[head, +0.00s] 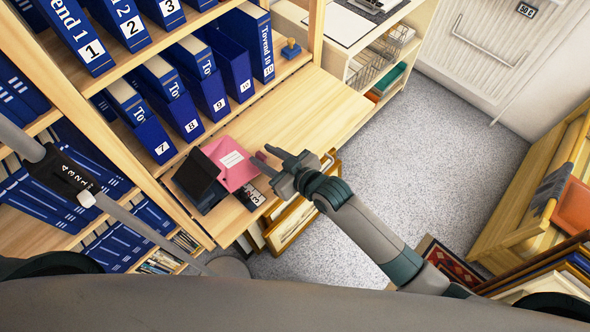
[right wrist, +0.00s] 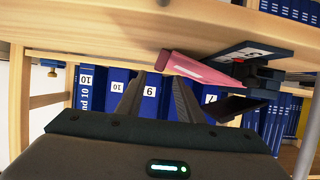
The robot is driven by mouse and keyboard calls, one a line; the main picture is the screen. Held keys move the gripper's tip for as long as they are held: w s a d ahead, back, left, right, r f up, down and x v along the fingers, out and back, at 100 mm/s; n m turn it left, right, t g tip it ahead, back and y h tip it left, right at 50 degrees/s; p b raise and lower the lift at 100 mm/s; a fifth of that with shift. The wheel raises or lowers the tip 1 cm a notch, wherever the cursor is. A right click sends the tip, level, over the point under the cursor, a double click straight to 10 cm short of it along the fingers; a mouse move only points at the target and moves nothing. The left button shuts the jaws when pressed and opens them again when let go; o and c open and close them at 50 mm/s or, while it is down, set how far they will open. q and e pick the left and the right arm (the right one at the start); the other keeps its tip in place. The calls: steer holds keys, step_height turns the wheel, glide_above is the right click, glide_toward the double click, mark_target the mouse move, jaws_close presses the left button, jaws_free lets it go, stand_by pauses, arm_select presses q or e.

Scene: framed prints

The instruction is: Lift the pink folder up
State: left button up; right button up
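The pink folder (head: 232,162) with a white label lies tilted over dark items on the light wooden shelf board, left of my right gripper. My right gripper (head: 263,156) is open, its two fingertips close to the folder's right edge. Nothing is visibly held. My left gripper is not in view.
A black box-like item (head: 197,174) sits against the folder's left side, and a dark numbered binder (head: 252,197) lies below it. Blue numbered binders (head: 208,92) line the shelf behind. The wooden board (head: 310,105) is bare to the right. Framed prints (head: 292,222) lean below.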

steer(key=b+v, duration=0.2)
steer(key=v, duration=1.4)
steer(key=shift+s+d+r+b, duration=0.15)
steer(key=shift+d+r+b, duration=0.1)
steer(key=shift+d+b, duration=0.1)
steer(key=s+d+f+m+g+h, duration=0.3)
steer(key=s+d+f+m+h, duration=0.15)
steer(key=s+d, duration=0.5)
steer(key=s+d+f+m+g+h, duration=0.2)
steer(key=s+d+f+m+h, duration=0.3)
steer(key=d, duration=0.8)
step_height(320, 180, down, 31)
steer(key=s+n+g, duration=0.1)
steer(key=s+n, duration=0.1)
steer(key=s, duration=0.1)
steer(key=s+d+f+g+h, duration=0.1)
steer(key=s+d+f, duration=0.1)
steer(key=s+f, duration=1.4)
steer(key=shift+s+d+f+g, duration=0.15)
steer(key=shift+s+d+g, duration=0.2)
steer(key=shift+s, duration=0.3)
